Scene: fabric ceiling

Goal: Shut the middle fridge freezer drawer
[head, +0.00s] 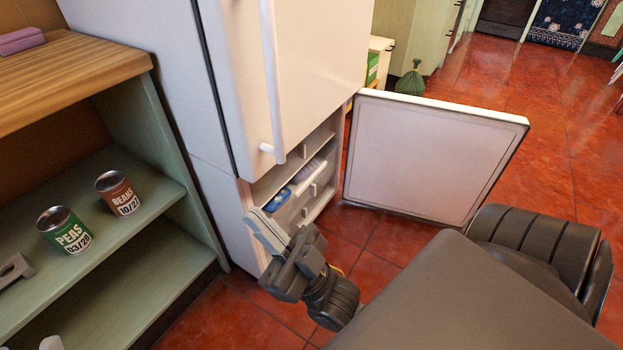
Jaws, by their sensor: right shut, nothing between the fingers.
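The white fridge freezer (318,60) stands in the middle of the head view. Its lower freezer door (430,155) is swung wide open to the right. Inside the freezer compartment are white drawers. The middle drawer (312,190) seems to stick out, with a blue item (278,200) in it. How far it is out is hard to judge. My right gripper (258,222) is shut and empty, just in front of the drawers at the left side of the opening. It hides the lower left of the compartment.
A green shelf unit (150,205) stands close on the left, holding a peas can (66,232) and a beans can (118,195). The open door bounds the right side. Red tiled floor (540,100) is clear at the right.

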